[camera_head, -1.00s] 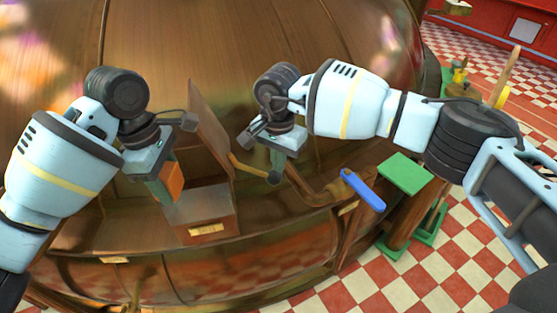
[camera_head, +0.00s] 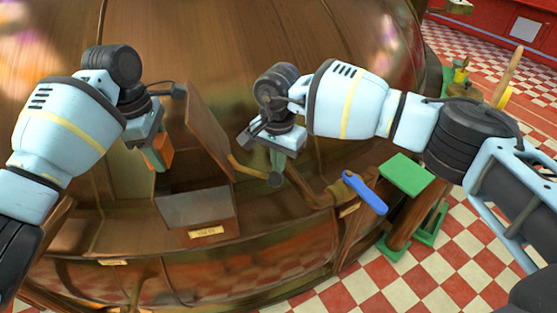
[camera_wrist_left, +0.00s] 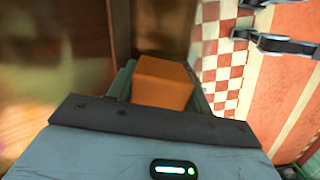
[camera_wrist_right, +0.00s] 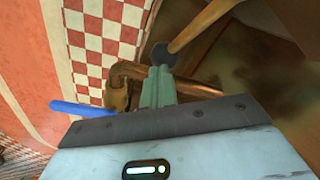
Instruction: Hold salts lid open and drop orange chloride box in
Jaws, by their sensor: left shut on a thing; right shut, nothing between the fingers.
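The salts box (camera_head: 197,212) is a dark wooden bin with a label plate on its front. Its lid (camera_head: 209,130) stands open, tilted up on the right side. A brass rod runs from the lid to a dark round knob (camera_head: 275,180), which also shows in the right wrist view (camera_wrist_right: 163,54). My right gripper (camera_head: 277,165) is shut and empty beside this knob; whether they touch I cannot tell. My left gripper (camera_head: 156,160) is shut on the orange chloride box (camera_head: 166,150), up and left of the bin's opening. The orange box also shows in the left wrist view (camera_wrist_left: 162,82).
The large copper kettle (camera_head: 230,50) curves behind the arms. A copper pipe with a blue lever (camera_head: 364,192) and a green-topped post (camera_head: 404,173) stand right of my right gripper. Red-and-white checkered floor (camera_head: 440,260) lies beyond.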

